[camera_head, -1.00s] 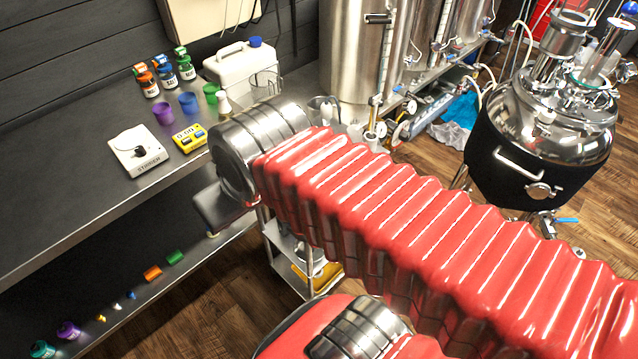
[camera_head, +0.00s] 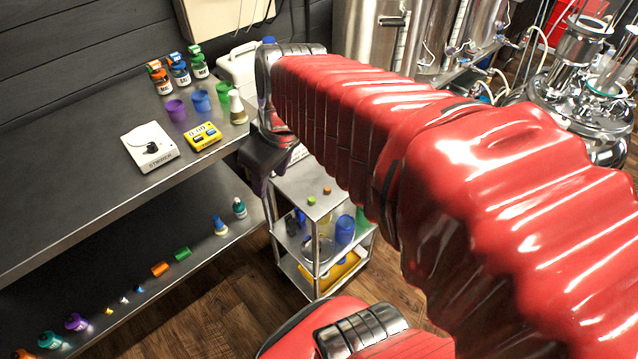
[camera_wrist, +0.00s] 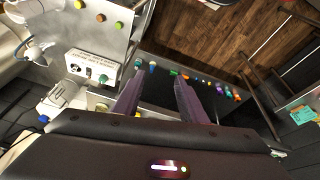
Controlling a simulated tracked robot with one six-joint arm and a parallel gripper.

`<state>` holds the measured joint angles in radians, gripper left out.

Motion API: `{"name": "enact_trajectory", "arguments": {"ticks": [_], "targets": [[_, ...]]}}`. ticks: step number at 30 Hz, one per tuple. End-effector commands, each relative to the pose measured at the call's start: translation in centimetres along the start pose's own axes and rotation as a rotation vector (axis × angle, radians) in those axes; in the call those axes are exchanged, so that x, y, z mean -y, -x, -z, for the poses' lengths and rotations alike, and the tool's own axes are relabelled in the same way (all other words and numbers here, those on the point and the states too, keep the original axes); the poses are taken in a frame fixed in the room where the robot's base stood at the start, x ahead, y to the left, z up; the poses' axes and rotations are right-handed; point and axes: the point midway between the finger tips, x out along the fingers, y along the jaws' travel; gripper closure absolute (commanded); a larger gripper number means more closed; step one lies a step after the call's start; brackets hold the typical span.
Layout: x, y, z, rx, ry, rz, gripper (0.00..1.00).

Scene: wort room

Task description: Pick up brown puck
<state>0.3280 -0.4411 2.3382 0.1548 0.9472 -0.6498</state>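On the top of a small metal cart (camera_head: 297,183) in the head view lie a green puck (camera_head: 311,200) and an orange-brown puck (camera_head: 327,191). In the wrist view, three small pucks show at the upper left on a grey metal surface: a yellowish one (camera_wrist: 79,4), an orange-brown one (camera_wrist: 101,17) and a green one (camera_wrist: 119,26). The orange-brown one best fits the brown puck. My gripper (camera_wrist: 158,92) is open and empty, its two purple fingers apart and away from the pucks. In the head view it hangs left of the cart top, partly hidden by my arm.
A workbench (camera_head: 60,210) on the left holds a stirrer (camera_head: 150,147), a yellow timer (camera_head: 202,136), cups and bottles. Its lower shelf (camera_head: 150,285) bears several small coloured items. The cart's lower shelf holds a blue container (camera_head: 345,229). Wooden floor (camera_head: 230,290) lies between.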

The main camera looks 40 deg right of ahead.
Motion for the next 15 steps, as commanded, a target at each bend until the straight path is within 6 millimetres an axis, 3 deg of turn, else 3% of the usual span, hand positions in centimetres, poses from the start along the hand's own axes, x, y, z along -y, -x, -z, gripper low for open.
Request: {"name": "enact_trajectory", "arguments": {"ticks": [8, 15], "targets": [[-6.9, -2.8, -0.3, 0.045, 0.136, 0.080, 0.62], [-13.1, -5.3, -2.1, 0.029, 0.257, 0.154, 0.62]]}}
